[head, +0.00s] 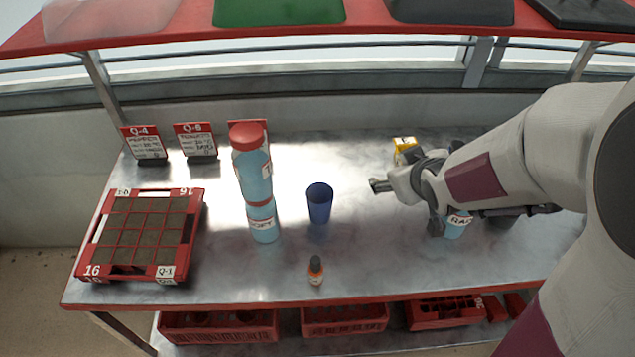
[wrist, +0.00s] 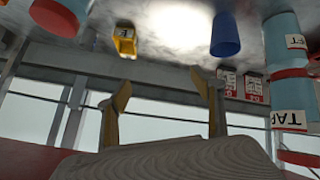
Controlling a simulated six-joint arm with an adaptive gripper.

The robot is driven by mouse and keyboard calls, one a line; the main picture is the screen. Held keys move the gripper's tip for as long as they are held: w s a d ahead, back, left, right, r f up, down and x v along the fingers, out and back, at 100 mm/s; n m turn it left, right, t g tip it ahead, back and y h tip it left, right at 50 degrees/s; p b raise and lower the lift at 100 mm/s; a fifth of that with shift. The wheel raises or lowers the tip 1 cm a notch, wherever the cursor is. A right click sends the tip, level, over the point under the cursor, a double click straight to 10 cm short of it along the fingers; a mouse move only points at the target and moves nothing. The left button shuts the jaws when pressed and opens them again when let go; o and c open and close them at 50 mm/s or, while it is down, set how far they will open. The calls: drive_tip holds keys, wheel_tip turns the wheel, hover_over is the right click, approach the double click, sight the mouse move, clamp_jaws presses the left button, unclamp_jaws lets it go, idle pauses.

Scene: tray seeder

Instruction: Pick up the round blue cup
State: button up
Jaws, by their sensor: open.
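The round blue cup (head: 319,204) stands upright on the metal table near its middle, in the head view. It also shows at the top of the wrist view (wrist: 225,38), where the picture is upside down. My gripper (head: 405,205) is to the right of the cup, apart from it. In the wrist view its two fingers (wrist: 165,108) are spread with nothing between them. The inside of the cup is dark and its contents cannot be made out.
A tall light-blue bottle with a red cap (head: 252,170) stands left of the cup. A small orange-brown bottle (head: 315,271) stands in front. A yellow box (head: 405,144) and a light-blue container (head: 457,226) are by my arm. A red tray (head: 100,232) lies far left.

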drive_tip(key=w+a+f+n+y, duration=0.2)
drive_tip(key=w+a+f+y, duration=0.15)
drive_tip(key=f, duration=0.45)
drive_tip(key=n+t+y, duration=0.1)
drive_tip(key=t+y, duration=0.1)
drive_tip(key=y, duration=0.3)
approach(327, 208)
drive_tip(key=shift+x, duration=3.05)
drive_tip(key=shift+a, duration=0.1)
drive_tip(key=shift+x, duration=1.3)
drive_tip(key=shift+w, duration=0.1)
drive_tip(key=shift+d+f+x, duration=0.15)
drive_tip(key=shift+x, duration=1.1)
drive_tip(key=shift+d+f+x, duration=0.15)
drive_tip(key=shift+f+x, duration=0.05)
drive_tip(key=shift+x, duration=1.05)
drive_tip(key=shift+w, duration=0.1)
